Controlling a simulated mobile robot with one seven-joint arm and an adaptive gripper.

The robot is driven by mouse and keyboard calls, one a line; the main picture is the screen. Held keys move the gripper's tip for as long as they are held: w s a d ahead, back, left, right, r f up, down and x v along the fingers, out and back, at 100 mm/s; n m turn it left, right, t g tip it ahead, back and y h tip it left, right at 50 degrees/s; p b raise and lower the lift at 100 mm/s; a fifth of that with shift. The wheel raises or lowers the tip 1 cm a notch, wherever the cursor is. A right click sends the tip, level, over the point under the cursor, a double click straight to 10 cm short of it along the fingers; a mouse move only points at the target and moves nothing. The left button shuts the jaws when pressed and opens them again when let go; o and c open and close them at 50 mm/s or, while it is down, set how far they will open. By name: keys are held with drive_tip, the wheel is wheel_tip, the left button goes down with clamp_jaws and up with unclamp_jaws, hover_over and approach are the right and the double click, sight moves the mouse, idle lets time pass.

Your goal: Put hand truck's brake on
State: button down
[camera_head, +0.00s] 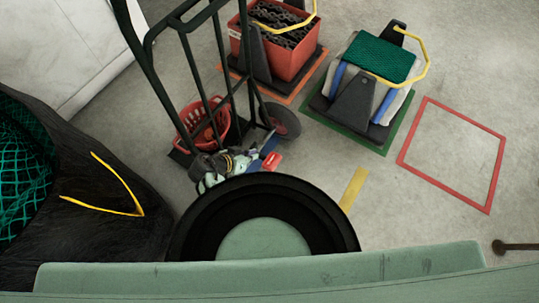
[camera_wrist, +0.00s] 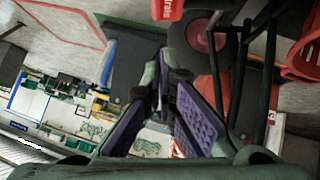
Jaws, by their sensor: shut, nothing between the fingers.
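The hand truck (camera_head: 205,75) stands upright at the upper left of the head view, its dark tube frame carrying a red basket (camera_head: 203,122) low down. Its wheel (camera_head: 280,120) shows on the right side, and in the wrist view the wheel (camera_wrist: 205,38) has a reddish hub. A small red brake piece (camera_head: 271,160) with white lettering sits below the wheel; it also shows at the top edge of the wrist view (camera_wrist: 167,9), partly cut off. My gripper (camera_wrist: 163,62) is shut and empty, its tips just short of the brake piece in that picture. I cannot tell whether they touch.
A red floor outline (camera_head: 453,153) is empty at right. A black bag with green net (camera_head: 95,215) lies at left.

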idle(0.5)
drive_tip(key=p, duration=0.1)
approach(276, 156)
drive_tip(key=w+d, duration=0.1)
drive_tip(key=w+r, duration=0.1)
drive_tip(key=shift+w+d+r, duration=0.2)
drive_tip(key=shift+w+d, duration=0.2)
drive_tip(key=f, duration=0.1)
drive_tip(key=d+f, duration=0.1)
drive_tip(key=f, duration=0.1)
drive_tip(key=shift+s+f, duration=0.1)
drive_tip(key=shift+f, duration=0.1)
drive_tip(key=shift+s+d+f, duration=0.1)
drive_tip(key=shift+f, duration=0.4)
drive_tip(key=shift+f, duration=0.1)
